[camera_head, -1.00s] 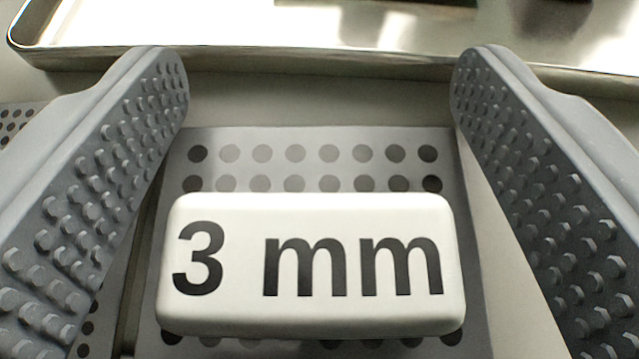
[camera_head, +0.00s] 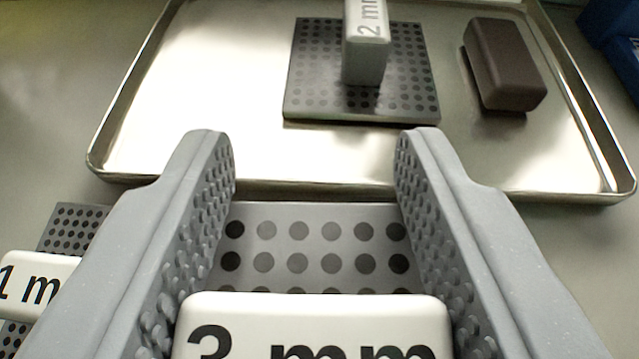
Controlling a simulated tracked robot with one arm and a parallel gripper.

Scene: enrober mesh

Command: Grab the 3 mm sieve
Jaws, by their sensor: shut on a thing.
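The 3 mm sieve (camera_head: 315,322) is a grey plate with rows of dark holes and a white block handle marked "3 mm". It lies between the two studded grey fingers of my gripper (camera_head: 315,150), which are shut on its sides. The bottom of the picture cuts off the lower part of the label and the near part of the plate. The sieve looks raised off the counter, but its underside is hidden.
A shiny metal tray (camera_head: 140,150) lies just beyond. On it are the 2 mm sieve (camera_head: 310,85), dark with an upright handle, and a brown block (camera_head: 505,65). The 1 mm sieve (camera_head: 30,275) is at lower left. A blue object (camera_head: 615,40) stands at upper right.

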